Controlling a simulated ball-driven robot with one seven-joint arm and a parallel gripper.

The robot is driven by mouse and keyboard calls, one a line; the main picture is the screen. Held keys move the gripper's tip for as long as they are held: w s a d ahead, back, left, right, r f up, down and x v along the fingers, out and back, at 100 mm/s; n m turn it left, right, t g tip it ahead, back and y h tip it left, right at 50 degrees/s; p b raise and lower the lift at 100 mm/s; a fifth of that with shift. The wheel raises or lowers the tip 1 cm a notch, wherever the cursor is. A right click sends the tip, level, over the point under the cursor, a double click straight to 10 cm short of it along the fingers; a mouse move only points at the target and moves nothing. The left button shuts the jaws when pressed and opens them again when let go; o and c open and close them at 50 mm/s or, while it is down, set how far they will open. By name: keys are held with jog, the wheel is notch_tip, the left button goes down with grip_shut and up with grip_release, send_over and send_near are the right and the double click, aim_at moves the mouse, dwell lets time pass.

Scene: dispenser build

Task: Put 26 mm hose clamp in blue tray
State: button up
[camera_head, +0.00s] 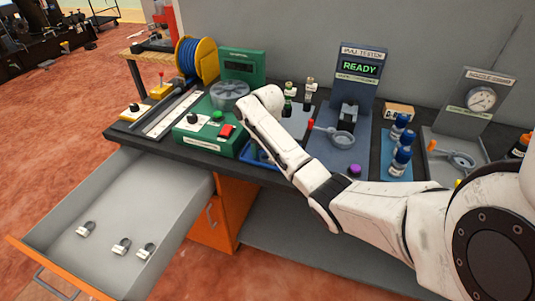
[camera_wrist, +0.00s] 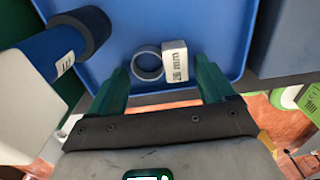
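The 26 mm hose clamp, a grey ring (camera_wrist: 148,63) with a white label block (camera_wrist: 175,61), lies on the floor of the blue tray (camera_wrist: 215,22) in the wrist view. My gripper (camera_wrist: 161,72) has its two green fingers apart, one on each side of the clamp, with narrow gaps showing. The label is sideways and small. In the head view the blue tray (camera_head: 253,155) shows only in part behind my arm, and my fingers are hidden there.
A blue cylinder with a dark end (camera_wrist: 75,38) crowds the left in the wrist view. The open drawer (camera_head: 110,205) holds three clamps with labels. The green station (camera_head: 205,128) and the tester (camera_head: 345,145) flank the tray. Blue-capped bottles (camera_head: 402,140) stand right.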

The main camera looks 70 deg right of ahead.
aim_at(267, 158)
jog(key=shift+o, duration=0.5)
jog(key=shift+r, duration=0.15)
jog(key=shift+r, duration=0.2)
notch_tip(267, 158, up, 12)
jog(key=p, duration=0.4)
jog(key=shift+f+p, duration=0.15)
jog(key=shift+p, duration=0.25)
